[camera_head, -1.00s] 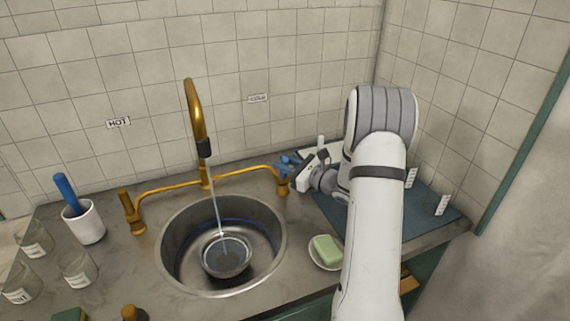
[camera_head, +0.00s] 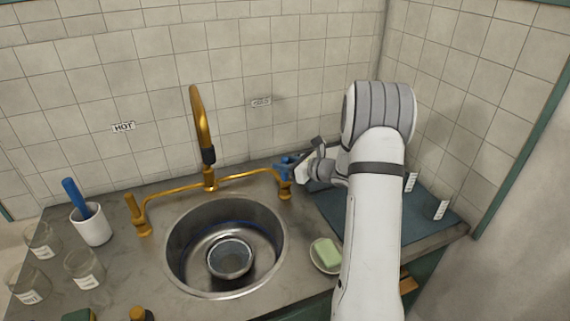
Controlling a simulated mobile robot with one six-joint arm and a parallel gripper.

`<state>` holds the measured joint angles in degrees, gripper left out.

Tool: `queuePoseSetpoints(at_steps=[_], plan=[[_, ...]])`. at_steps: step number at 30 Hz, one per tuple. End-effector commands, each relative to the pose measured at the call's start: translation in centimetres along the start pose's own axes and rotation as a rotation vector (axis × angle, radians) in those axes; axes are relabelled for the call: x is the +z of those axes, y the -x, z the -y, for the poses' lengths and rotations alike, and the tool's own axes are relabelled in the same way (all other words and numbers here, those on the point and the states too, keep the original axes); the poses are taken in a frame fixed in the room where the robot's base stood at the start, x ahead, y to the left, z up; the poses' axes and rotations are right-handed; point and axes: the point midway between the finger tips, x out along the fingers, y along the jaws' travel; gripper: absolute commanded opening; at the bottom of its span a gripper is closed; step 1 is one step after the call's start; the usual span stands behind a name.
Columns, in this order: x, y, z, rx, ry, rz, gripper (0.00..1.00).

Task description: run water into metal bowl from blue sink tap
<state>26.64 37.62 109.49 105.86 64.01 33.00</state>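The metal bowl (camera_head: 230,259) stands upright in the round steel sink (camera_head: 182,284). Its inside looks grey, and I cannot make out the water level clearly. The brass spout (camera_head: 201,116) with its dark tip hangs above the sink, and no stream shows below it.
A soap dish with green soap (camera_head: 327,251) sits right of the sink, close to my arm. A blue mat (camera_head: 432,232) with small white labels lies at the right. A white cup (camera_head: 92,227) and several glass jars (camera_head: 84,268) stand at the left.

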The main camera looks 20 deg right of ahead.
Motion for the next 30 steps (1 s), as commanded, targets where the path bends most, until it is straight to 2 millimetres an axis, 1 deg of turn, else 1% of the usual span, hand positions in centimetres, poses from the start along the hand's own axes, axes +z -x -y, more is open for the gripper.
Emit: queuePoseSetpoints(at_steps=[1, 3, 4, 10, 13, 16, 21, 24, 27, 30], plan=[[0.0, 0.0, 0.0, 0.000, 0.000, 0.000, 0.36], [0.0, 0.0, 0.0, 0.001, 0.000, 0.000, 0.42], [0.0, 0.0, 0.0, 0.001, 0.000, 0.000, 0.43], [-0.1, 0.0, 0.0, 0.001, 0.000, 0.000, 0.43], [-0.1, 0.6, 0.0, -0.001, 0.000, 0.000, 0.43], [-0.1, 1.9, 0.1, -0.002, 0.001, 0.000, 0.43], [-0.2, 4.9, 0.1, -0.004, 0.000, 0.000, 0.43], [-0.1, 6.4, 0.1, -0.003, 0.000, 0.001, 0.43], [-0.1, 7.3, 0.0, -0.001, 0.000, 0.000, 0.43], [-0.1, 7.8, 0.0, -0.001, 0.000, 0.000, 0.43]])
